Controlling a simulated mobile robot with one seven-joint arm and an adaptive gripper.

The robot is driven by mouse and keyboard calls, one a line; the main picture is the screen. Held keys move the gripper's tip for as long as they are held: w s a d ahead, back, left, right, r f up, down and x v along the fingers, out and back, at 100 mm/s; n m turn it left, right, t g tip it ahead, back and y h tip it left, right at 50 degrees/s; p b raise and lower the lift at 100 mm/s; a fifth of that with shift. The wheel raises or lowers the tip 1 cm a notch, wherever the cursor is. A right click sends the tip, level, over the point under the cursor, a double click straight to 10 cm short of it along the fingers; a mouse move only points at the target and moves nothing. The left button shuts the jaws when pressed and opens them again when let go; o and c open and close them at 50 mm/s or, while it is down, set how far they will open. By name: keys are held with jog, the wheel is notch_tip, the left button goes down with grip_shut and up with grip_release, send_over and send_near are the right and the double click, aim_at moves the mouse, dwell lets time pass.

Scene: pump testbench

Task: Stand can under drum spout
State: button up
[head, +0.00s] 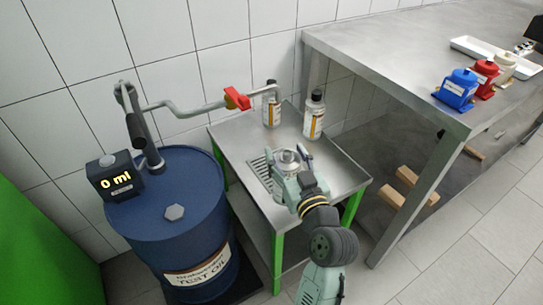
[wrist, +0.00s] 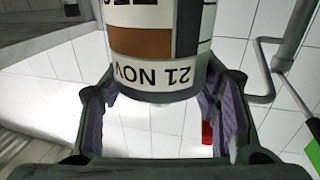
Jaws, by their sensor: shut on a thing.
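My gripper (head: 290,163) is shut on a can (head: 289,155) with a silvery top, over the small steel table (head: 341,172) near its drain grate (head: 261,170). In the wrist view the can (wrist: 155,45) sits between both fingers; its white and brown label reads upside down. I cannot tell whether its base touches the table. The blue drum (head: 168,221) stands left of the table. Its grey pipe spout (head: 190,110), with a red valve handle (head: 237,98), reaches over the table's back part, behind and left of the can. The spout's end is hard to separate from a bottle behind it.
Two labelled bottles (head: 314,115) and (head: 270,110) stand at the table's back. A display on the drum (head: 115,175) reads 0 ml. A larger steel bench (head: 390,62) at right carries blue, red and cream containers. Wooden blocks (head: 405,188) lie beneath it.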

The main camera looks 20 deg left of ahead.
jog(key=b, duration=0.1)
jog(key=w+f+b, duration=0.1)
jog(key=b, duration=0.1)
jog(key=shift+w+a, duration=0.2)
jog(key=shift+a, duration=0.15)
jog(key=w+a+f+b, duration=0.2)
jog(key=w+a, duration=0.1)
jog(key=w, duration=0.3)
jog(key=w+a+f+b, duration=0.2)
jog(key=w+a+b, duration=0.1)
jog(key=w, duration=0.3)
jog(key=shift+w+a, duration=0.2)
jog(key=shift+a, duration=0.15)
jog(key=shift+f, duration=0.2)
jog(key=o, duration=1.5)
jog(key=shift+o, duration=0.2)
